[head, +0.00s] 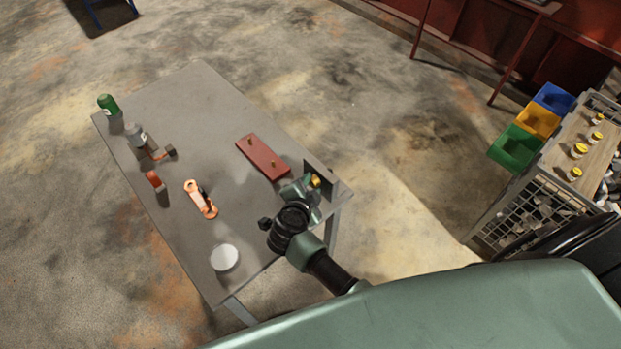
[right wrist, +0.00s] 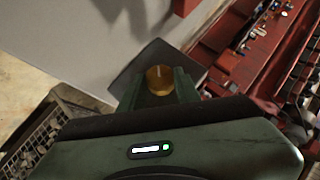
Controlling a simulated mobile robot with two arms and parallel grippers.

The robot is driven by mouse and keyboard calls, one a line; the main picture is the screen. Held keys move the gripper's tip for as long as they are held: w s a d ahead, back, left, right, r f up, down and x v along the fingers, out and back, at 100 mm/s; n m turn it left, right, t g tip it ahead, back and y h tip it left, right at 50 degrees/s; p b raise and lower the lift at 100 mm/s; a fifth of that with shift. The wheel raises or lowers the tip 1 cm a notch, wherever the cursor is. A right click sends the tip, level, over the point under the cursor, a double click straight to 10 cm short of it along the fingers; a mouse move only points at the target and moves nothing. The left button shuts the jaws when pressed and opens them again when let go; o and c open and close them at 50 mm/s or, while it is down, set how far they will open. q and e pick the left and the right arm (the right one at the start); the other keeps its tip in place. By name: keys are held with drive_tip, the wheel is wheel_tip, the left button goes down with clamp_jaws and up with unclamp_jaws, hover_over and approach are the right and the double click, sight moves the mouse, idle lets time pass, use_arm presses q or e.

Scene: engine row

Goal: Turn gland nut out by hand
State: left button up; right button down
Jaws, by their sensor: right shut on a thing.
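The brass gland nut (head: 316,181) is at a dark upright plate (head: 322,171) near the right corner of the grey table (head: 190,100). In the right wrist view the round nut (right wrist: 160,79) sits between the two green fingers of my right gripper (right wrist: 160,92), in front of the dark plate (right wrist: 150,98). In the head view my right gripper (head: 308,185) is at the nut, shut on it. The fingers hide the nut's sides, and its thread cannot be seen. My left gripper is in neither view.
A red block (head: 264,160) with two brass pegs lies close by. Coloured bins (head: 514,148) hang on a cart at right.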

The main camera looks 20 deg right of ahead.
sight(312, 184)
idle(0.3)
drive_tip(key=c, duration=1)
unclamp_jaws()
drive_tip(key=shift+d, duration=0.1)
drive_tip(key=shift+r+p, duration=0.1)
drive_tip(key=shift+p, duration=0.2)
drive_tip(key=shift+s+a+r+p, duration=0.2)
drive_tip(key=shift+s+p, duration=0.05)
drive_tip(key=shift+p, duration=0.1)
drive_tip(key=p+v, duration=0.2)
drive_tip(key=shift+s+a+r, duration=0.1)
drive_tip(key=shift+a+r, duration=0.05)
drive_tip(key=shift+r, duration=0.05)
drive_tip(key=shift+v, duration=2.25)
drive_tip(key=shift+f, duration=0.1)
